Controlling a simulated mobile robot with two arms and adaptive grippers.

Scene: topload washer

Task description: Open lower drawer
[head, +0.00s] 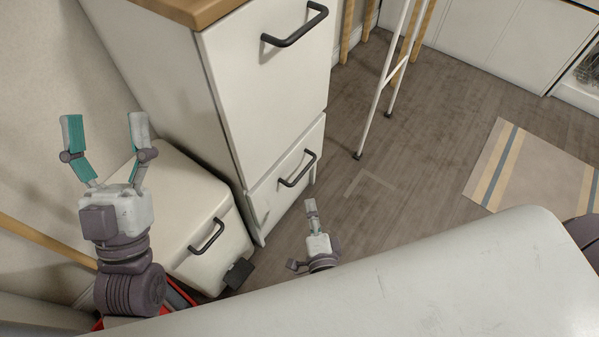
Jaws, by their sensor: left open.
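The white cabinet has a lower drawer (272,192) below a tall upper front (275,90). The lower drawer has a dark bar handle (298,170). The drawer looks shut or nearly so; I cannot tell exactly. My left gripper (104,130) is open and empty, fingers pointing up in the picture, left of the cabinet and well apart from the handle. My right gripper (311,212) is just below the lower drawer handle in the picture, near the drawer front. It is seen edge-on, so its opening is unclear, and no contact with the handle shows.
A white pedal bin (185,215) with a dark handle stands left of the cabinet. A white-legged stool (385,80) stands behind to the right. A striped rug (535,165) lies at the right. A large white surface (420,285) fills the front. Floor between is clear.

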